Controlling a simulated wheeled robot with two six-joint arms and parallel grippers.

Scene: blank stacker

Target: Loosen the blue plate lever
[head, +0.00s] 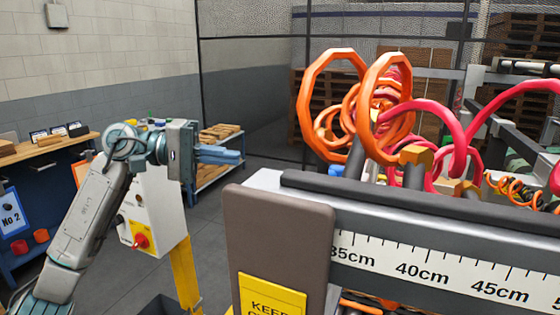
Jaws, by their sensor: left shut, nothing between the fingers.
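My left gripper (238,157) is in the left half of the head view, with its blue fingers shut and empty, pointing right. It is in the air to the left of the machine (262,181) and appears apart from it. I cannot clearly make out a blue plate lever. A small blue piece (337,170) shows behind the machine's top rail, below the orange coils, but it is too small and covered to tell what it is. My right gripper is not in view.
Orange coiled hoses (322,92) and pink hoses (432,112) rise above the machine. A ruler scale (440,277) runs along its front. A white control box with a red knob (140,241) stands behind my left arm. A blue workbench (60,160) is at far left.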

